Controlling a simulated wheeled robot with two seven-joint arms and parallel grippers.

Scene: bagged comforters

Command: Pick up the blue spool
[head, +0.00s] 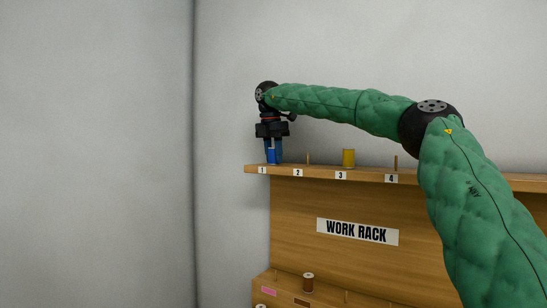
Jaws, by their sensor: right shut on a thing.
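The blue spool (272,156) is at the left end of the work rack's top shelf, by the label 1. My right gripper (273,148) points down over it and is shut on it. The fingers hide part of the spool's upper portion. I cannot tell whether the spool is still touching the shelf. My left gripper is not in view.
A yellow spool (348,158) stands on the top shelf by label 3. Thin wooden pegs stand by labels 2 and 4. A brown spool (308,282) stands on the lower ledge (330,289). A wall is close behind the work rack (300,205). The space left of the rack is clear.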

